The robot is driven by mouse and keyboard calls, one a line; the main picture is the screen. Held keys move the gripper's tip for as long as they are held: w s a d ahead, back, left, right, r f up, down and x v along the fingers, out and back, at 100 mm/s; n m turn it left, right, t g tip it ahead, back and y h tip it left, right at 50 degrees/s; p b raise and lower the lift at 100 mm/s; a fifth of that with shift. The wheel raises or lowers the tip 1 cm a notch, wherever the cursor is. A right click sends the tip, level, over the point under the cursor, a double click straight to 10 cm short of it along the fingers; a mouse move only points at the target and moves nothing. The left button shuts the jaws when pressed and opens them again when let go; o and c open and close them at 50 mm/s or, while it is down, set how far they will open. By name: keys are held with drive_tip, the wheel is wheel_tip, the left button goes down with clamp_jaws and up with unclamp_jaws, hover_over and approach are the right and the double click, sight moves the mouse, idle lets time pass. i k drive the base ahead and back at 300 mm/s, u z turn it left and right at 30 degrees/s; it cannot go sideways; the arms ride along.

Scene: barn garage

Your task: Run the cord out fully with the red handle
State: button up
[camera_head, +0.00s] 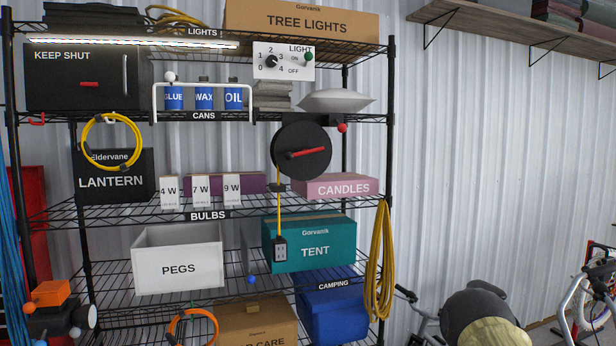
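A round black cord reel (318,142) is mounted at the front of the shelf unit, below the can shelf. A red handle (307,153) lies across its face, tilted slightly up to the right. A thin yellow cord (279,212) hangs down from the reel's left side. It ends in a black outlet block (280,250) in front of the teal TENT box. A small red knob (342,128) sits at the reel's upper right. My gripper is not in view. How much cord is left on the reel cannot be seen.
The wire shelf unit holds a KEEP SHUT box (70,72) with another red handle, a light switch panel (284,61), cans, a CANDLES box (335,188) and a TENT box (330,245). Coiled yellow cord (379,262) hangs at right. A bicycle (590,305) stands lower right.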

sight(303, 151)
drive_tip(key=k, duration=0.3)
drive_tip(key=u, duration=2)
drive_tip(key=i, duration=1.15)
drive_tip(key=z, duration=1.95)
